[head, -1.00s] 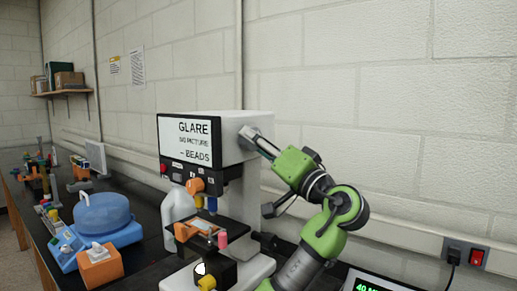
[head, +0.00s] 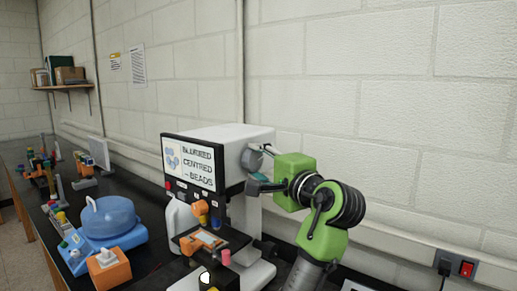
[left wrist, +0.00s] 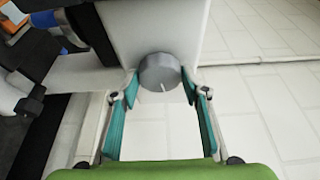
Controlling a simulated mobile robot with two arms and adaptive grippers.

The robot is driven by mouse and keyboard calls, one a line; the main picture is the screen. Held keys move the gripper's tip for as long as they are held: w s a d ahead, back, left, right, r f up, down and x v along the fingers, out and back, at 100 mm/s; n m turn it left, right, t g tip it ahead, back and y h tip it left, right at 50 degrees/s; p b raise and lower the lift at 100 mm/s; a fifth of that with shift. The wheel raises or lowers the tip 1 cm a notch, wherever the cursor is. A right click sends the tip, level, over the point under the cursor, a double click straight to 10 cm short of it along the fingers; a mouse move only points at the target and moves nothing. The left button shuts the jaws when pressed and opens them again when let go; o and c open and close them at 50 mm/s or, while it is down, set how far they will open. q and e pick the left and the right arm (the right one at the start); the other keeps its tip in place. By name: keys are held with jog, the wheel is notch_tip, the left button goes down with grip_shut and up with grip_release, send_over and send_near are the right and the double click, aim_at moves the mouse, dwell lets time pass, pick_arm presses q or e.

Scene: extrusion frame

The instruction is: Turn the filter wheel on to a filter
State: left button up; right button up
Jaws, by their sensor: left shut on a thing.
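A white microscope (head: 222,135) stands on the black bench in the head view. Its front screen (head: 194,163) shows round blue-grey shapes and the words "BLURRED CENTRED - BEADS". The filter wheel is a round grey knob (head: 251,159) on the microscope's right side. In the left wrist view the knob (left wrist: 160,72) carries a white index line on its face. My left gripper (head: 262,168) reaches it from the right, its teal fingers shut on the knob from both sides. The fingertips (left wrist: 161,84) are beside the knob's rim. My right gripper is not in view.
Below the screen are an orange-and-blue nosepiece (head: 202,212) and the stage (head: 212,243). The block wall (head: 390,120) is close behind my arm.

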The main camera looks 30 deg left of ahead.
pick_arm(q)
jog(key=shift+r+m+h+p, duration=0.1)
jog(key=shift+m+h+p, duration=0.2)
jog(key=shift+m+p, duration=0.8)
jog(key=o, duration=1.1)
jog(key=shift+c, duration=0.2)
jog(key=v, duration=1.2)
jog(key=shift+w, duration=0.15)
